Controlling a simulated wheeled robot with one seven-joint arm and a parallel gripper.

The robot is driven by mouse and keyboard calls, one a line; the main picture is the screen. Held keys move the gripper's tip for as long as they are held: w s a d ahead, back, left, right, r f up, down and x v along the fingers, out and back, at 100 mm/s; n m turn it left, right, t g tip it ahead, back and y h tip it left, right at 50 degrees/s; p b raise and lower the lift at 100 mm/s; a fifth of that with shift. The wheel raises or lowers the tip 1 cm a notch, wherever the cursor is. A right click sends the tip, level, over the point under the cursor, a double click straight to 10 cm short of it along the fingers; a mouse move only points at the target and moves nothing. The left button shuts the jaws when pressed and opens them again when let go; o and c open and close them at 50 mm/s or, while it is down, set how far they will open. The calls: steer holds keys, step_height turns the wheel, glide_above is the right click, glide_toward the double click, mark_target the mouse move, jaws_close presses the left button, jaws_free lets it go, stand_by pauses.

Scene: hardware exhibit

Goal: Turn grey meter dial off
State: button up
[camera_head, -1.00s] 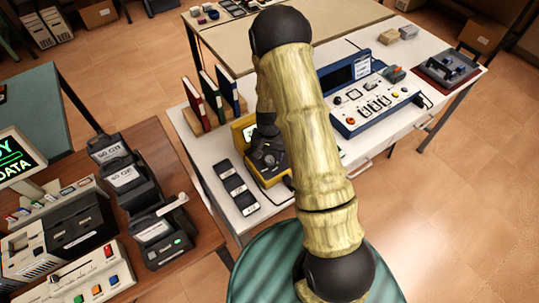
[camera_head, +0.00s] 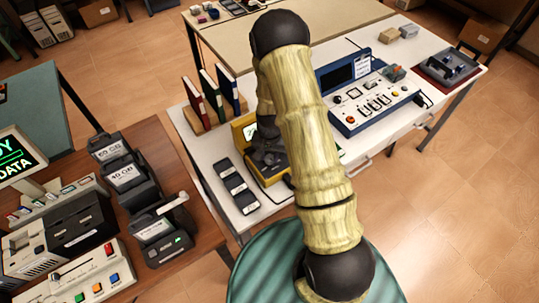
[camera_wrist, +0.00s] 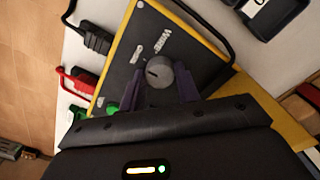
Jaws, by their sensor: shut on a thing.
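The grey dial (camera_wrist: 158,73) is a round knob with a dark mark, on the dark face of the yellow-edged meter (camera_wrist: 124,68). In the wrist view, my gripper (camera_wrist: 162,82) has its dark fingers on both sides of the dial and is shut on it. In the head view, the yellow meter (camera_head: 243,130) stands on the white table. My arm hides much of its front and the dial there. White lettering on the meter face is blurred and appears tilted in the wrist view.
Black plugs and cables (camera_wrist: 98,40), a red clip (camera_wrist: 78,82) and a green clip (camera_wrist: 110,108) lie beside the meter. A blue console (camera_head: 370,105) stands to the right, binders (camera_head: 213,98) behind, and a dark three-part strip (camera_head: 236,186) to the left.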

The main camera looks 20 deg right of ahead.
mark_target(269, 157)
steer(key=shift+n, duration=0.3)
steer(key=n+b, duration=0.1)
steer(key=n, duration=0.3)
steer(key=shift+b, duration=0.35)
steer(key=shift+w+n+b, duration=0.1)
steer(key=shift+n+b, duration=0.25)
steer(key=shift+n, duration=1.75)
steer(key=o, duration=1)
step_height(269, 157, up, 18)
steer(key=shift+f+b, duration=0.25)
steer(key=shift+b, duration=0.7)
